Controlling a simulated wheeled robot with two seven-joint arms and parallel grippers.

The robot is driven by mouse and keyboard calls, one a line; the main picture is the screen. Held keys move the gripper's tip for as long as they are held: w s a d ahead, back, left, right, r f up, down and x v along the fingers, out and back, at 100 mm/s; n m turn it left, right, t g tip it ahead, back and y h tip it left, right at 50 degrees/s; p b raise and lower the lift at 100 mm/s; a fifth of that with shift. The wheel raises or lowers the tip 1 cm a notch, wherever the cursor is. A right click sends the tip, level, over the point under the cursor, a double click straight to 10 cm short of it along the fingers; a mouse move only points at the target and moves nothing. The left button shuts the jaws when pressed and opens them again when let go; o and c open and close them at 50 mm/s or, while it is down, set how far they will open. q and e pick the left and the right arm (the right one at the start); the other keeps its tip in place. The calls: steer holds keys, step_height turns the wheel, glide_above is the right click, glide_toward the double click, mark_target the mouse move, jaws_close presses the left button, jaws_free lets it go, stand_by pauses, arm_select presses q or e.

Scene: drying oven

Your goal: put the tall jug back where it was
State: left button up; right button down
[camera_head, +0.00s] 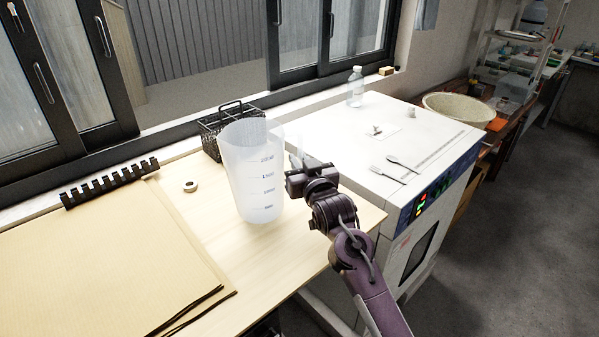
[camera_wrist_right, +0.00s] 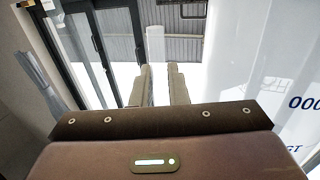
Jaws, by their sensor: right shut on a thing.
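The tall jug (camera_head: 250,180) is translucent white with blue volume marks. It is upright over the right part of the wooden tabletop; I cannot tell whether its base touches the wood. My right gripper (camera_head: 297,168) is at the jug's right side, shut on its handle, which is mostly hidden by the gripper. In the right wrist view the fingers (camera_wrist_right: 160,82) are close together around a narrow pale strip, and the jug's wall (camera_wrist_right: 270,75) with blue print fills the right side. My left gripper is not in view.
A black wire basket (camera_head: 213,140) stands behind the jug. A tape roll (camera_head: 190,186), black binding comb (camera_head: 110,183) and brown sheets (camera_head: 100,265) lie to the left. The white oven (camera_head: 340,150) on the right carries a clear bottle (camera_head: 356,85) and two small flat tools (camera_head: 390,170).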

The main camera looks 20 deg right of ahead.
step_height(320, 180, down, 3)
steer(key=shift+r, duration=0.2)
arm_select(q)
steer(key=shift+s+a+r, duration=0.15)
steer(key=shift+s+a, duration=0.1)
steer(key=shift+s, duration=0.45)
arm_select(e)
steer(key=shift+f, duration=0.4)
steer(key=c, duration=1.4)
jaws_free()
steer(key=shift+f, duration=0.2)
steer(key=shift+s+r, duration=0.1)
steer(key=shift+r, duration=0.05)
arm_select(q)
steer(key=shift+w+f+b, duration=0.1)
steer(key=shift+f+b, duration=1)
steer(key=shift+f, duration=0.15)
arm_select(e)
steer(key=s, duration=1.2)
steer(key=shift+a, duration=0.25)
